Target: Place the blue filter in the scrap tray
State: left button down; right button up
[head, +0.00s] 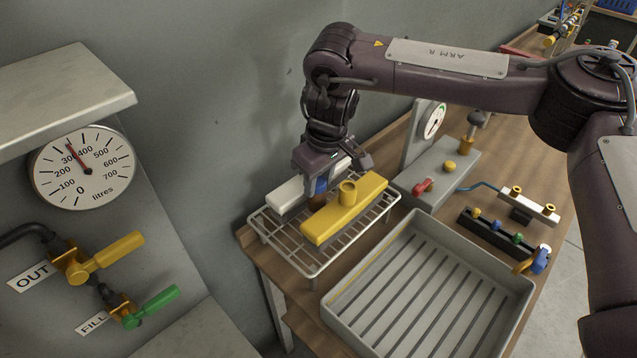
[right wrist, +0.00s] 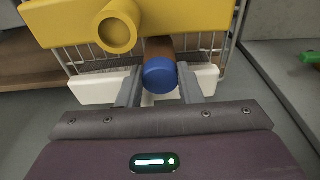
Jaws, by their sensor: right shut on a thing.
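The blue filter (right wrist: 160,75) shows in the right wrist view as a round blue end with a brown body behind it. It sits between the two fingers of my right gripper (right wrist: 160,88), which is shut on it. In the head view the filter (head: 320,187) is partly hidden by the gripper (head: 318,180), between a white block and a yellow block on a wire rack. I cannot tell whether it touches the rack. The scrap tray appears to be the grey tray with a slatted floor (head: 337,306), empty, right of and nearer than the rack. My left gripper is not in view.
The wire rack (head: 314,269) bears the yellow block (head: 335,222) with an upright stub and the white block (head: 285,194). Behind the tray are a gauge stand (head: 433,122), a grey box with knobs (head: 445,165) and a black valve strip (head: 490,232). A wall is close at left.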

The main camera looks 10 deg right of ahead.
jog(key=shift+f, duration=1)
jog(key=shift+f, duration=0.15)
jog(key=o, duration=0.9)
jog(key=shift+o, duration=0.2)
